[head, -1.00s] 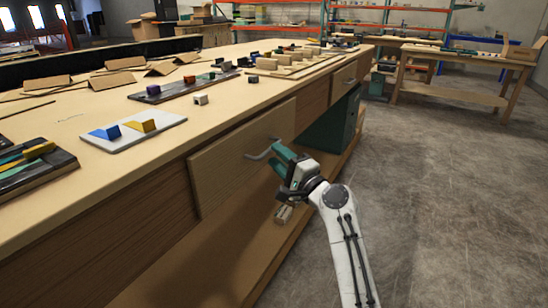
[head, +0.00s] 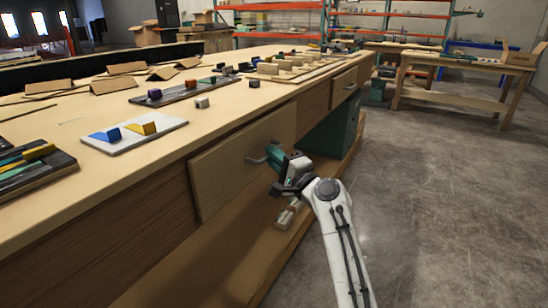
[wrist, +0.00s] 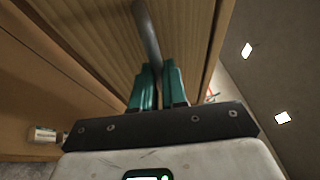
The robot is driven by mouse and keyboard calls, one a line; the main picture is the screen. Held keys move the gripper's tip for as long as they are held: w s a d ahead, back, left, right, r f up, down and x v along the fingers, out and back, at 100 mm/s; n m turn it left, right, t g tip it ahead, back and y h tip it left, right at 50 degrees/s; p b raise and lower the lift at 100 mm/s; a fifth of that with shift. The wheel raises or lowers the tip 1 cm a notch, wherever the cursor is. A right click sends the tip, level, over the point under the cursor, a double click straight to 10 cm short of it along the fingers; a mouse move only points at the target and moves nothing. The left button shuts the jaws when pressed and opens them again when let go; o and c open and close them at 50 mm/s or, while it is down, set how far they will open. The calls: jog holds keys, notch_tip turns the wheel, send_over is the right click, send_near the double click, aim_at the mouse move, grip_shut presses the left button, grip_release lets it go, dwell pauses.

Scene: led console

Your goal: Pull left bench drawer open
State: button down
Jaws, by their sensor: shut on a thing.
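The fingertips' exact contact is partly hidden.
The bench top (head: 60,115) above carries a white plate (head: 134,136) with blue and yellow wedges, and several small blocks. A second drawer (head: 344,86) is further along. A lower shelf (head: 225,255) lies beneath. The concrete floor (head: 440,190) at right is clear.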

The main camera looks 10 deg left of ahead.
dwell(0.5)
jog(key=s+d+p, duration=0.2)
jog(key=s+d, duration=0.3)
jog(key=d, duration=0.8)
jog(key=s+d+p, duration=0.2)
jog(key=s+d, duration=0.3)
jog(key=d, duration=0.9)
jog(key=shift+f+p, duration=0.15)
jog(key=shift+p, duration=0.25)
jog(key=c, duration=1.2)
grip_release()
jog(key=shift+d, duration=0.1)
jog(key=p+v, duration=0.1)
jog(key=v, duration=0.9)
jog(key=shift+s+d, duration=0.2)
jog(key=shift+d, duration=0.1)
